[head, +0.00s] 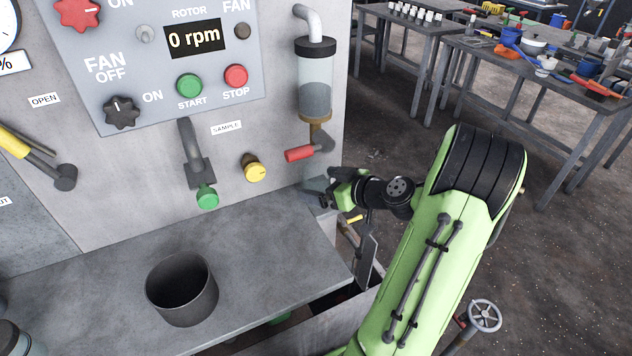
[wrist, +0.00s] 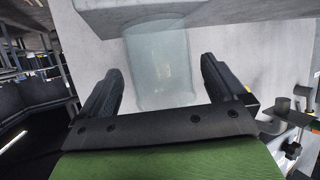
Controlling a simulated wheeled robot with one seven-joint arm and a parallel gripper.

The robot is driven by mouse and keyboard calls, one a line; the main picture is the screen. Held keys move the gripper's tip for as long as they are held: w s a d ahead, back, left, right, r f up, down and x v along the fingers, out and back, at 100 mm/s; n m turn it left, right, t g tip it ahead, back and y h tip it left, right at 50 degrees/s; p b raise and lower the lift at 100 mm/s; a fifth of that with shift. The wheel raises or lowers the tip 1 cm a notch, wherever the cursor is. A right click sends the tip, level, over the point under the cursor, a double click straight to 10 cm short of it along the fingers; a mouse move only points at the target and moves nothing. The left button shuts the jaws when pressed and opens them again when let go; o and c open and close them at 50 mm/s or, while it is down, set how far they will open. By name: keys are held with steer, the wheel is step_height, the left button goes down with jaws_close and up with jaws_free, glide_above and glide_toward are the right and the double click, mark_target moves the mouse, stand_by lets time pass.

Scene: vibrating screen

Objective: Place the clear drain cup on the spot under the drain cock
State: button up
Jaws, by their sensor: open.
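The drain cock (head: 318,137) with its red handle (head: 299,154) hangs below a glass cylinder at the panel's right edge in the head view. The clear drain cup (head: 316,178) shows faintly under it, by a small grey ledge (head: 322,198). In the wrist view the clear cup (wrist: 160,62) is pale and see-through, in front of my gripper (wrist: 162,82). The fingers are open, one on each side of its near part, with gaps visible. In the head view my gripper (head: 334,188) is beside the ledge, partly hidden by my wrist. Exact contact between cup and ledge is unclear.
A dark grey open cup (head: 183,290) stands on the grey metal shelf (head: 265,235). A yellow knob (head: 254,168) and a green-tipped lever (head: 206,196) stick out of the panel. Tables (head: 545,75) with tools stand at the back right.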

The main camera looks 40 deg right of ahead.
steer(key=a+v, duration=0.1)
steer(key=v, duration=0.8)
steer(key=shift+s+d+p, duration=0.35)
steer(key=shift+d, duration=0.1)
steer(key=shift+r, duration=0.1)
